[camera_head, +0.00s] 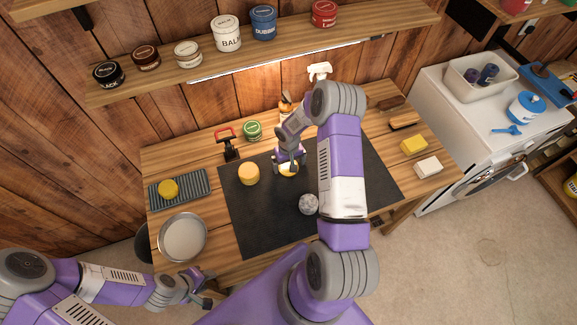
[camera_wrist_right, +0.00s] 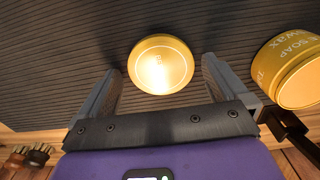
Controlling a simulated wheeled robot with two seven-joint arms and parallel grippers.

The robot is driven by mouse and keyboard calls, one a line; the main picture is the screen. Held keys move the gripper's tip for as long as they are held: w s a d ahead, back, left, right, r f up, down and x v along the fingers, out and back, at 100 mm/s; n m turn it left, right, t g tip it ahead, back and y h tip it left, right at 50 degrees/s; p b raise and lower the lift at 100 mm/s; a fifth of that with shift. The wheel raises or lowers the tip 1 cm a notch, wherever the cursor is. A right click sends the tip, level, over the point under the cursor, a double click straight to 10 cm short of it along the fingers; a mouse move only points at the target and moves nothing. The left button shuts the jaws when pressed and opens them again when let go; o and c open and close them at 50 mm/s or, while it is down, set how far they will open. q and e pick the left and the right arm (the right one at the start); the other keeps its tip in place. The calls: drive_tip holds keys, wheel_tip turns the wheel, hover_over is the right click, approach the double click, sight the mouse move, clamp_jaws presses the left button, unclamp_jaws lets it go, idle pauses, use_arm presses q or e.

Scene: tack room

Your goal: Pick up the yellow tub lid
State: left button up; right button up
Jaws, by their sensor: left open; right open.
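The yellow tub lid (camera_wrist_right: 160,64) is a round golden disc lying on the dark ribbed mat. In the right wrist view it sits between the fingertips of my right gripper (camera_wrist_right: 159,72), with gaps on both sides. In the head view the lid (camera_head: 288,170) shows partly under my right gripper (camera_head: 289,163), which points down over the mat (camera_head: 260,215). The right gripper is open and holds nothing. A yellow tub (camera_head: 248,174) stands left of the lid, and its lettered side shows in the right wrist view (camera_wrist_right: 296,78). My left gripper (camera_head: 204,291) is open and empty near the table's front left edge.
A crumpled grey ball (camera_head: 308,204) lies on the mat near my right arm. Yellow and white blocks (camera_head: 428,165) and brushes are at right.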

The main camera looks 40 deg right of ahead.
drive_tip(key=shift+w+f, duration=0.1)
drive_tip(key=shift+f, duration=0.2)
drive_tip(key=c, duration=0.9)
